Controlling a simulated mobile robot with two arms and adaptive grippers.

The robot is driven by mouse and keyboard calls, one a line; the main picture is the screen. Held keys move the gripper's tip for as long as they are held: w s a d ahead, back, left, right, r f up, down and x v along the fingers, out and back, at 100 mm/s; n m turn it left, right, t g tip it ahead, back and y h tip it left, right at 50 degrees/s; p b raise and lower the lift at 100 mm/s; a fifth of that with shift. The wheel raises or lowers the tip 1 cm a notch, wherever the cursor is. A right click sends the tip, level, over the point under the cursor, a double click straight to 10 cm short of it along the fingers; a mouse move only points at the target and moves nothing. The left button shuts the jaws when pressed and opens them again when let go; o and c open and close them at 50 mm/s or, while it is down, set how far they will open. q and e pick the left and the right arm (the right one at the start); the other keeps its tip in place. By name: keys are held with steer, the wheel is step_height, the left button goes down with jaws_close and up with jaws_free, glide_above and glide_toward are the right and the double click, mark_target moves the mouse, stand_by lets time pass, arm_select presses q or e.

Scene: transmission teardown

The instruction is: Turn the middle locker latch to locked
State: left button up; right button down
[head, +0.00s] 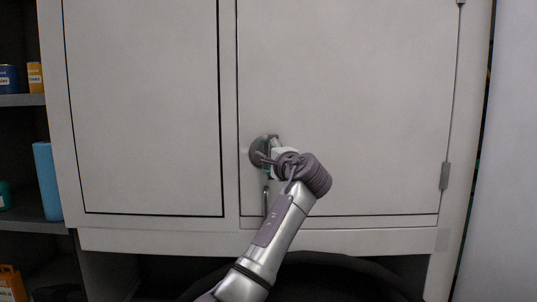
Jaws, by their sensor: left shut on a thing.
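A grey round latch (255,152) sits on the lower left of the right-hand white locker door (350,90), near the gap to the neighbouring panel. My left gripper (268,157) is at the latch, its fingers shut on the latch handle. The gripper and wrist cover much of the handle, so I cannot tell its turn angle. A thin dark piece (265,200) hangs below the latch. The door looks shut in its frame. My right gripper is not in view.
A flat white panel (145,110) lies left of the latch. The right-hand door has hinges (445,176) on its right edge. Open shelves (25,226) at the far left hold a blue roll (46,180), cans and an orange item (11,283). Dark space lies below the locker.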

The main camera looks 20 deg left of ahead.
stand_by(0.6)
arm_select(q)
steer(key=o, duration=1.1)
steer(key=v, duration=1.2)
steer(key=shift+a, duration=0.1)
